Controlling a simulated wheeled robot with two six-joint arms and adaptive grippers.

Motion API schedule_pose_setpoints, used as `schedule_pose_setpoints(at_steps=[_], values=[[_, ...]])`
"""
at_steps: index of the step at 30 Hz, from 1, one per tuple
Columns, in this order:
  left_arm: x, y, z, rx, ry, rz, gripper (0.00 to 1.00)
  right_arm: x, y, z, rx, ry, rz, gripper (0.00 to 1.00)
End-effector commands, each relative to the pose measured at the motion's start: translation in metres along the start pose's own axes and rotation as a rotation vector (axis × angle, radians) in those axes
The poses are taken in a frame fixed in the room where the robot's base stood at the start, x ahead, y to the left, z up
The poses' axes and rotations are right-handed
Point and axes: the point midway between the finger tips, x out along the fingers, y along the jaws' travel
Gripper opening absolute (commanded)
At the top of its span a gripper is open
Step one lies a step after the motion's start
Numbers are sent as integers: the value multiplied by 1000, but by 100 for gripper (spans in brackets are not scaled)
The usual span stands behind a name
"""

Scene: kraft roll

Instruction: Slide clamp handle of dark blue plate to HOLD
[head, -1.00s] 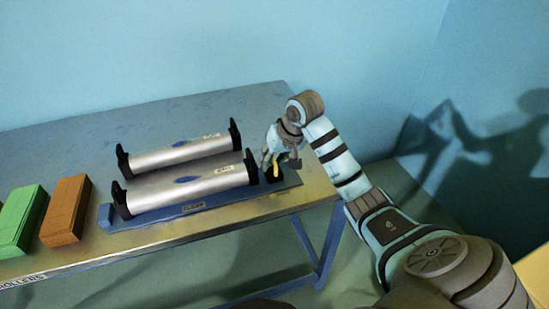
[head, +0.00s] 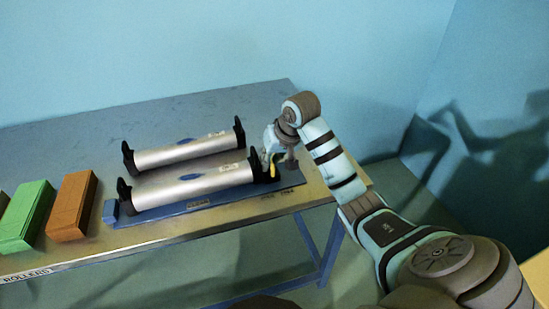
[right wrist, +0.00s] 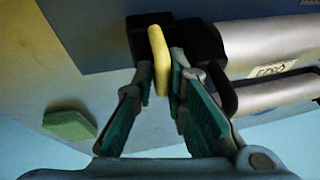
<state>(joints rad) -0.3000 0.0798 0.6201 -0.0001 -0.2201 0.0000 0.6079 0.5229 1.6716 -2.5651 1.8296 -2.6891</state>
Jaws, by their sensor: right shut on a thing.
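The dark blue plate (head: 165,210) lies along the front of the table, with a silver roller (head: 192,183) held between black end brackets. Its yellow clamp handle (head: 271,167) is at the right end, on a black block close against the right bracket. My right gripper (head: 274,162) is shut on this handle. In the right wrist view, the fingers (right wrist: 165,82) are on both sides of the yellow handle (right wrist: 159,58). Small markings (head: 278,194) show on the plate's front edge below the clamp, too small to read surely. My left gripper is out of view.
A second silver roller (head: 182,152) with black brackets lies just behind. An orange block (head: 72,205) and a green block (head: 26,215) stand at the left of the table (head: 70,130). The table's right edge is close to my right arm.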

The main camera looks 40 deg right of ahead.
Motion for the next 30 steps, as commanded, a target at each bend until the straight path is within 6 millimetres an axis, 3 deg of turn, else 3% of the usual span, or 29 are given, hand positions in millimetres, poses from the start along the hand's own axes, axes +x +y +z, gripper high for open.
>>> schedule_pose_setpoints(at_steps=[27, 28, 30], values=[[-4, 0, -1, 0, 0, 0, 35, 4, -29, 2, -1, 1, -6, 0], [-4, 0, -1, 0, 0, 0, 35, 5, -29, 2, -1, 2, -5, 16], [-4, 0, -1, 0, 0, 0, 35, 5, -28, 2, -1, 2, -5, 27]])
